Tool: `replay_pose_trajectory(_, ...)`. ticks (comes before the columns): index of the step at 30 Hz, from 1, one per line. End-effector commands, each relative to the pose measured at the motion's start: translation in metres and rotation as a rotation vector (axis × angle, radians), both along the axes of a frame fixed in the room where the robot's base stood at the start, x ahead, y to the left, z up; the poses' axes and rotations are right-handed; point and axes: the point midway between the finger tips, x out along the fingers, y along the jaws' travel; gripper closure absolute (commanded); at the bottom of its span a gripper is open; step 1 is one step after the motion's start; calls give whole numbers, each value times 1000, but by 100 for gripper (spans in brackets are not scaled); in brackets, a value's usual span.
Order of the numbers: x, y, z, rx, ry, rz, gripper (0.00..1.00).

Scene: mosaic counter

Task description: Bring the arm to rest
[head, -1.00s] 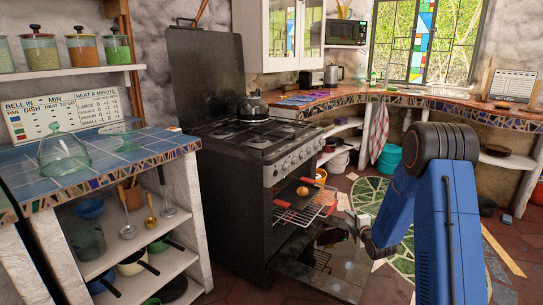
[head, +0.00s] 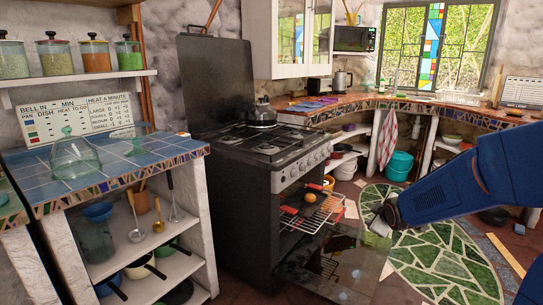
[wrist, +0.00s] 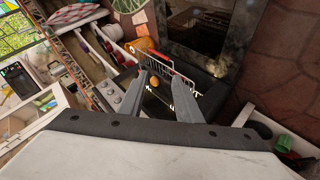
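My blue arm (head: 455,185) reaches in from the right edge of the head view, with its end (head: 382,221) in the air in front of the open oven. In the wrist view my gripper (wrist: 160,80) has two grey fingers standing apart with nothing between them. Beyond the fingers, a round orange-brown item (wrist: 154,81) shows.
The black stove (head: 245,200) has its glass oven door (head: 335,262) lowered into the floor space. A kettle (head: 262,113) stands on top. A tiled counter (head: 110,165) with open shelves is at left. A green mosaic floor patch (head: 435,250) lies clear at right.

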Motion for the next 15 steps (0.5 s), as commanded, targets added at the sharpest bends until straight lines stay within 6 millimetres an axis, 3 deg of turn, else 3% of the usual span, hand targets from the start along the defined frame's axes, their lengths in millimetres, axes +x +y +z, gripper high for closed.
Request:
replay_pose_trajectory(4, -46, 7, 19, 86, 48, -84, 69)
replay_pose_trajectory(15, -167, 26, 43, 305, 184, -305, 69)
